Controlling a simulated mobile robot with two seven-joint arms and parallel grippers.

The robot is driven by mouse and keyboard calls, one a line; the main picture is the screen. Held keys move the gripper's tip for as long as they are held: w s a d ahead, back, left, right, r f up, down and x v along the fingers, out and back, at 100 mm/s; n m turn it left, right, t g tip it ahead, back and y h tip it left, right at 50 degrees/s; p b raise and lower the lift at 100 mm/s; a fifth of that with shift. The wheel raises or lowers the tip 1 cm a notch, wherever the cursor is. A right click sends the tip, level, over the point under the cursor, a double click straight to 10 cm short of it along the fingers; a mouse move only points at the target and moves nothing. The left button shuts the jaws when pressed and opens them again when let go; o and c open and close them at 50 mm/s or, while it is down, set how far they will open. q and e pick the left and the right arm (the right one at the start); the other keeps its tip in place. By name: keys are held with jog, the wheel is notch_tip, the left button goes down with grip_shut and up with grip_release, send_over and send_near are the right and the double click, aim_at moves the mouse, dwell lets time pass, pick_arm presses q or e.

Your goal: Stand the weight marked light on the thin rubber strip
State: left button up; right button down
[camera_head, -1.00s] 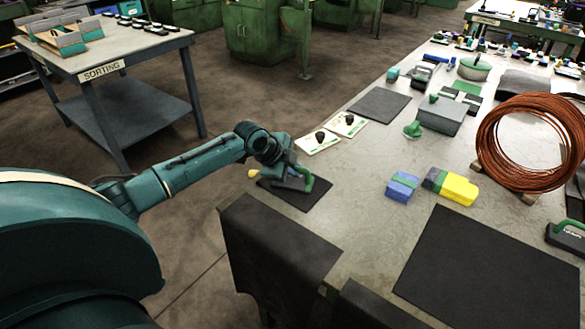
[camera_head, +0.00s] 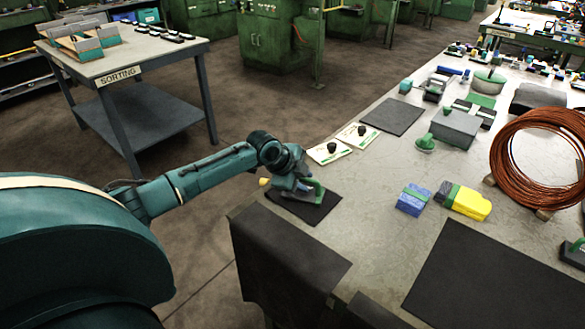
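My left gripper (camera_head: 297,185) is low over a small black mat (camera_head: 318,212) at the table's left edge. A grey object with a green handle (camera_head: 318,190) is at the gripper; whether the fingers are shut on it is hidden. A small yellow part shows beside the gripper. Two white cards, a left one (camera_head: 323,154) and a right one (camera_head: 367,139), each carry a small black knob-shaped piece. I cannot read any mark saying light, nor tell which thing is the thin rubber strip. My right gripper is not in view.
A grey box (camera_head: 456,128), a copper wire coil (camera_head: 545,122) and a large black mat (camera_head: 495,285) take up the right. The table between the cards and blocks is clear.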

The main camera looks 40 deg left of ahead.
pick_arm(q)
jog(key=v, duration=1.2)
jog(key=shift+r, duration=0.1)
